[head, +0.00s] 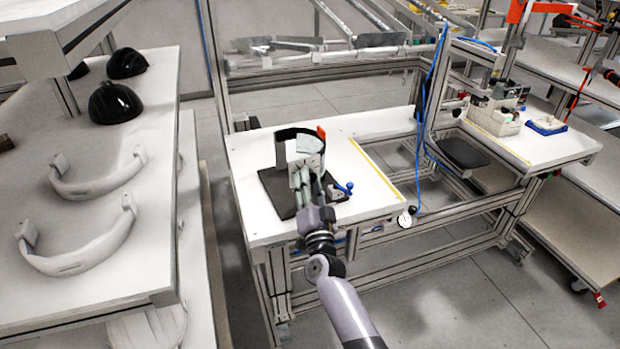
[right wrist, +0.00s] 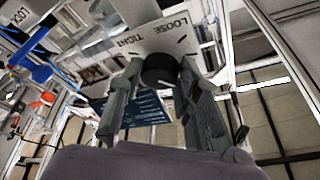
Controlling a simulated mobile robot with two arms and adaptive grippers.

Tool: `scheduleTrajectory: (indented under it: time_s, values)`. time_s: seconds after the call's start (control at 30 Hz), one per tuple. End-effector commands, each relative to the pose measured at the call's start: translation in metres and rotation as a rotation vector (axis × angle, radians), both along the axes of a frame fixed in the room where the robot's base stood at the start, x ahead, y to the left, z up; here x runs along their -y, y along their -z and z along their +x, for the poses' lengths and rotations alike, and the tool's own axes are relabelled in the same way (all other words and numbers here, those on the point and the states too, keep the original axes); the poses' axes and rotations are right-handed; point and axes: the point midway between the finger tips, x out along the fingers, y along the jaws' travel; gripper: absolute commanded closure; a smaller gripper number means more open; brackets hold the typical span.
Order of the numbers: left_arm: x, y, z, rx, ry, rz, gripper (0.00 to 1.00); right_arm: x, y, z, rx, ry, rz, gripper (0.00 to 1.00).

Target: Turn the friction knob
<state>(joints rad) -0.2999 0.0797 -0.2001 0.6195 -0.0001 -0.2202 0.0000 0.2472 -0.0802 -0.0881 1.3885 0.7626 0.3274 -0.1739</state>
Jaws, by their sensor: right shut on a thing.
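The friction knob (right wrist: 158,69) is a black round knob on a pale panel (right wrist: 165,38) marked LOOSE and TIGHT in the right wrist view. My right gripper (right wrist: 160,80) has one finger on each side of the knob and is shut on it. In the head view my right gripper (head: 302,178) reaches up to the fixture, and the knob is hidden there. The fixture has a dark curved band (head: 284,147), a red part (head: 321,132), a blue-knobbed lever (head: 345,188) and a dark base plate (head: 277,198). My left gripper is not in view.
The fixture stands on a white workbench (head: 375,135). On the left, a shelf (head: 150,190) holds black helmet shells (head: 115,103) and pale curved parts (head: 85,250). A blue cable (head: 424,120) hangs at the bench's right. A second bench (head: 560,145) stands farther right.

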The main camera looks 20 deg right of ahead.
Motion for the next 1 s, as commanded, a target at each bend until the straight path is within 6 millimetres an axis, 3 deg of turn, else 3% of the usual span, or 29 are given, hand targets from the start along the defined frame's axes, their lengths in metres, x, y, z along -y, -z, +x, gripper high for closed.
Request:
scheduleTrajectory:
  time_s: [0.63, 0.67, 1.0]
  values:
    - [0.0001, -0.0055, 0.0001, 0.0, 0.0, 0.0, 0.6, 0.0, 0.0008, -0.0002, -0.009, 0.001, 0.061, 0.97]
    - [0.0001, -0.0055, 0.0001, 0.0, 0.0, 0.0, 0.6, 0.0, 0.0008, -0.0002, -0.009, 0.0, 0.06, 0.68]
    - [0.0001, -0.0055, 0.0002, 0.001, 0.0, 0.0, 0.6, -0.0001, 0.0001, -0.0001, -0.008, 0.0, 0.059, 0.49]
